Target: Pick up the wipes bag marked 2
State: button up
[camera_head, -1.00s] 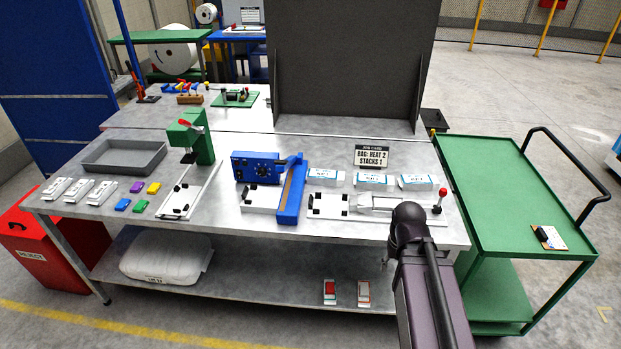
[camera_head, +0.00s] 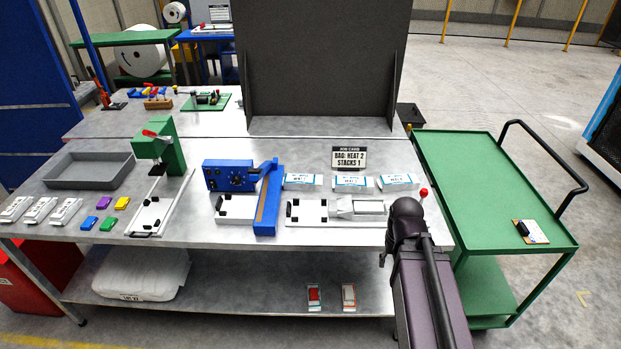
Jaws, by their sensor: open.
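Three white-and-blue bags lie in a row at the back right of the steel bench: a left bag (camera_head: 303,181), a middle bag (camera_head: 353,184) and a right bag (camera_head: 398,182). Their print is too small to read, so I cannot tell which is marked 2. My arm rises at the lower right, in front of the bench's right end. Only a small dark part of my gripper (camera_head: 383,259) shows beside the arm, at the bench's front edge. It is open, apart from the bags, with nothing seen in it; the rest is hidden behind the arm.
A job card (camera_head: 349,158) stands behind the bags. A clear-topped fixture with a red-knobbed lever (camera_head: 423,193) lies in front of them. A blue sealer (camera_head: 268,205) stands left, a green press (camera_head: 160,150) farther left. A green cart (camera_head: 490,190) stands right, mostly empty.

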aim_at(290, 181)
jog(key=z, duration=0.1)
jog(key=i, duration=0.85)
jog(key=u, duration=0.25)
